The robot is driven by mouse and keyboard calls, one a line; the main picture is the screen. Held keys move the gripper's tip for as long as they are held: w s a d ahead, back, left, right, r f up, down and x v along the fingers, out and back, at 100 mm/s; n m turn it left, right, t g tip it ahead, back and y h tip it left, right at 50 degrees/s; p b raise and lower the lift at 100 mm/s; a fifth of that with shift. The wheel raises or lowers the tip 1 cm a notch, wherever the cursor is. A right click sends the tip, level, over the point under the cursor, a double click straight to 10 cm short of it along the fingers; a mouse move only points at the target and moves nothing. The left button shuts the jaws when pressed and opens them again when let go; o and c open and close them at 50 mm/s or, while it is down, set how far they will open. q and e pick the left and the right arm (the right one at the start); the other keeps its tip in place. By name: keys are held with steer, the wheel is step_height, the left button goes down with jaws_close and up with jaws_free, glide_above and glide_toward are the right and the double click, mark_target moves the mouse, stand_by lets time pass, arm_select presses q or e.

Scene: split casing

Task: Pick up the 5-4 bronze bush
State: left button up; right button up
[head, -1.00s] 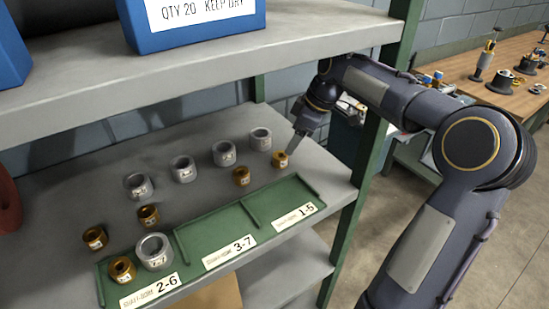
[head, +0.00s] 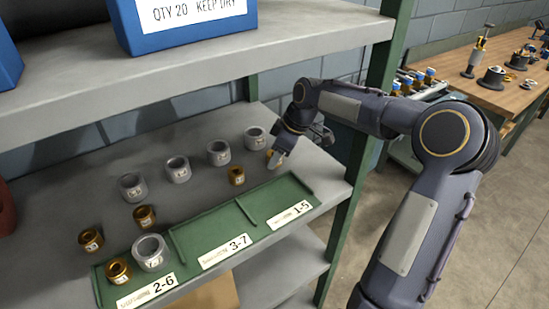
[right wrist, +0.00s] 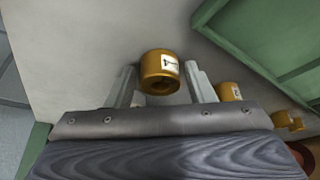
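Several bronze bushes with small white tags stand on the grey shelf. One bronze bush (right wrist: 160,66) is between the fingers of my right gripper (right wrist: 161,84) in the right wrist view, with a gap at each side. Its tag is too small to read surely as 5-4. In the head view my right gripper (head: 276,160) is at this rightmost bush and hides most of it. Another bronze bush (head: 236,176) stands just to its left, and two more bronze bushes (head: 145,216) (head: 91,240) stand farther left. My left gripper is not in view.
Several grey rings (head: 218,153) stand in a row behind. A green tray (head: 206,239) with sections labelled 2-6, 3-7 and 1-5 lies in front; its left section holds a bronze bush (head: 118,270) and a grey ring (head: 150,252). A green post (head: 357,170) and upper shelf (head: 300,42) are close by.

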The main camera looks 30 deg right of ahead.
steer(key=c, duration=0.9)
steer(key=shift+r, duration=0.1)
